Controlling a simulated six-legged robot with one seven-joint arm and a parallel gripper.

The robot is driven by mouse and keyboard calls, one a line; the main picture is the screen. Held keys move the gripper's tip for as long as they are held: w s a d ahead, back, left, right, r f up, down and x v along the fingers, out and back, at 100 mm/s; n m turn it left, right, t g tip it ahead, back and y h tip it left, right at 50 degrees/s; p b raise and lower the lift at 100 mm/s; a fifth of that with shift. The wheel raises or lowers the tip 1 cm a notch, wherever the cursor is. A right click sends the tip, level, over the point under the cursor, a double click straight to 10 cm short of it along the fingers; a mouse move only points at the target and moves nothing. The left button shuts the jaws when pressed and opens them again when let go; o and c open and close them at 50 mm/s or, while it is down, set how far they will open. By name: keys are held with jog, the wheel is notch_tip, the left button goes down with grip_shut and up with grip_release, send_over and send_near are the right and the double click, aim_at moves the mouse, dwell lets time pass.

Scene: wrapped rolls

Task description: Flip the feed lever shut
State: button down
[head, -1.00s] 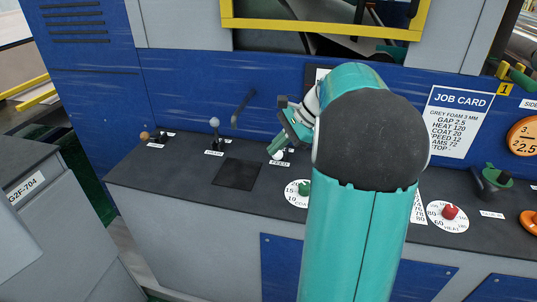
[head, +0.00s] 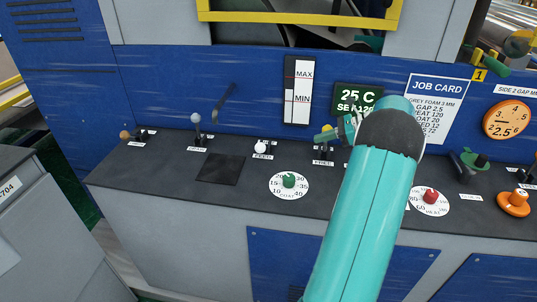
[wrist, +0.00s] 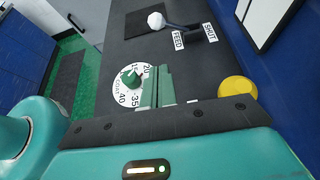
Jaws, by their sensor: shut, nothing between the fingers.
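The feed lever is a dark lever with a white ball knob (head: 261,146) on the console top, above its FEED label in the head view. In the wrist view the white knob (wrist: 156,20) lies on the FEED side, and the lever's arm runs toward the SHUT label (wrist: 209,32). My gripper (head: 347,128) is right of the lever in the head view, beside a yellow-knobbed lever and partly hidden by my arm. In the wrist view my green fingers (wrist: 155,78) are closed together and empty, apart from the white knob.
The yellow knob (head: 327,130) stands close to my gripper. A green COAT dial (head: 289,181) lies in front, and a red HEAT dial (head: 431,196) to the right. A grey-knobbed lever (head: 196,118) stands left. A blue panel with the job card (head: 433,105) rises behind.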

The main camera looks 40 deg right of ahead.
aim_at(262, 148)
jog(key=x, duration=1.9)
jog(key=shift+w+a+f, duration=0.15)
jog(key=shift+a, duration=0.1)
